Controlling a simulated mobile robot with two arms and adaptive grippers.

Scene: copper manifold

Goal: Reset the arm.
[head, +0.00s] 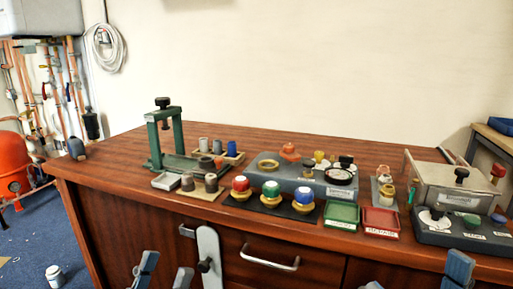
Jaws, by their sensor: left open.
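My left gripper (164,273) shows at the bottom edge, left of centre. Its two blue-grey fingers stand apart with nothing between them, in front of the wooden cabinet and below its top. Blue-grey parts of my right gripper (457,270) show at the bottom right, largely cut off by the frame edge. Its jaw opening cannot be made out. Neither gripper touches anything that I can see.
The wooden worktop (118,160) holds a green press frame (153,142), a grey fixture (290,186), a row of coloured knobs (271,189), a green tray (341,215), a red tray (381,222) and a metal box (445,182). A drawer handle (270,260) juts out below.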

